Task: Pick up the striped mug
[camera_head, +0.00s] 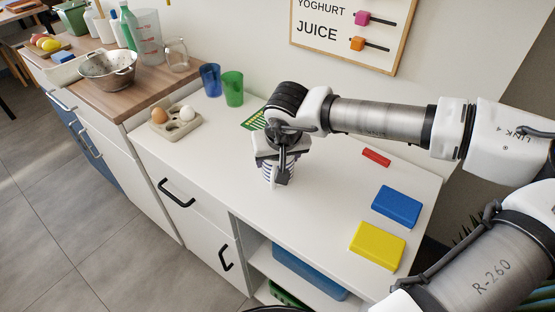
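The striped mug (267,173), white with dark stripes, stands on the white counter top, directly below my gripper. Only its left and lower part shows; the gripper hides the rest. My gripper (277,173) points down over the mug, with one finger in front of the mug's right side. The other finger is hidden, so I cannot tell whether the fingers touch the mug or how far apart they are.
A blue cup (210,80) and a green cup (232,89) stand behind left. An egg holder (176,129) with two eggs is at the left. A red block (376,157), blue block (396,206) and yellow block (377,246) lie at the right. The counter front is clear.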

